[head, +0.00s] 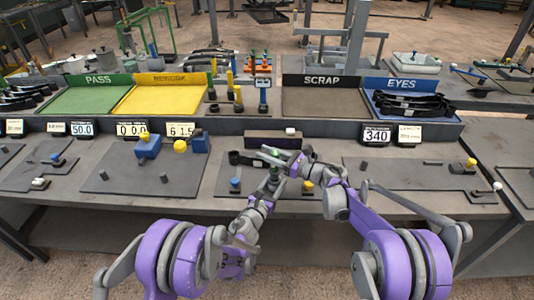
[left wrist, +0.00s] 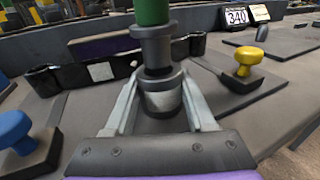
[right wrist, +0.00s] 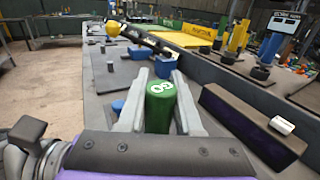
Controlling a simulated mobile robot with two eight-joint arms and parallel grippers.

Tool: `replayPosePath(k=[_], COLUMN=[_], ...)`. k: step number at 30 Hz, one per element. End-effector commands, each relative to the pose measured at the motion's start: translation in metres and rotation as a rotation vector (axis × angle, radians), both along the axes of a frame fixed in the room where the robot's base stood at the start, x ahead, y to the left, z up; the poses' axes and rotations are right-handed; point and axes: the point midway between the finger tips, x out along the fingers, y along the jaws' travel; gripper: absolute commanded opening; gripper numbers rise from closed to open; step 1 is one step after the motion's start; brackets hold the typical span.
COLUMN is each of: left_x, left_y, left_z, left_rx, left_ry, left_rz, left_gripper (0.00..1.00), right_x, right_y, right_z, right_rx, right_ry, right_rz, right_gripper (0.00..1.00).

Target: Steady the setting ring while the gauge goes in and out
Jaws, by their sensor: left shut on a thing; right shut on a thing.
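The gauge has a green handle with a white mark on its end (right wrist: 160,100); the handle also shows in the left wrist view (left wrist: 152,12). My right gripper (head: 276,154) is shut on this handle from the side. Below the handle, a dark shaft runs down to the grey setting ring (left wrist: 162,102). My left gripper (head: 272,184) is shut on the ring, one finger on each side, low over the bench. Gauge and ring line up and appear to meet. How deep the gauge sits in the ring is hidden.
A black strap-like part (left wrist: 75,78) lies behind the ring. A dark block (right wrist: 250,130) with a white button stands beyond it. A blue knob (left wrist: 15,130) and a yellow knob (left wrist: 248,58) flank the ring. PASS (head: 85,97) and SCRAP (head: 322,102) trays stand at the back.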

Motion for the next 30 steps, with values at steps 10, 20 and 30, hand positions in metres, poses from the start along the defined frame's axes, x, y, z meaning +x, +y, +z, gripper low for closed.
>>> replayPosePath(k=[10,20,30], left_x=[0.0000,0.0000,0.0000], left_y=[-0.0003,-0.0003,-0.0003], left_z=[0.0002,0.0002,0.0002], left_rx=[0.000,0.000,0.000], left_ry=[0.000,0.000,0.000], left_rz=[-0.001,-0.001,-0.001], left_gripper=[0.00,0.00,0.00], right_x=[0.0000,0.0001,0.0002], right_y=[0.0000,0.0000,0.0000], right_z=[0.0003,-0.0030,-0.0071], right_rx=[0.001,0.001,0.001], right_ry=[0.000,0.000,0.000], right_rz=[0.000,0.000,0.000], right_gripper=[0.00,0.00,0.00])
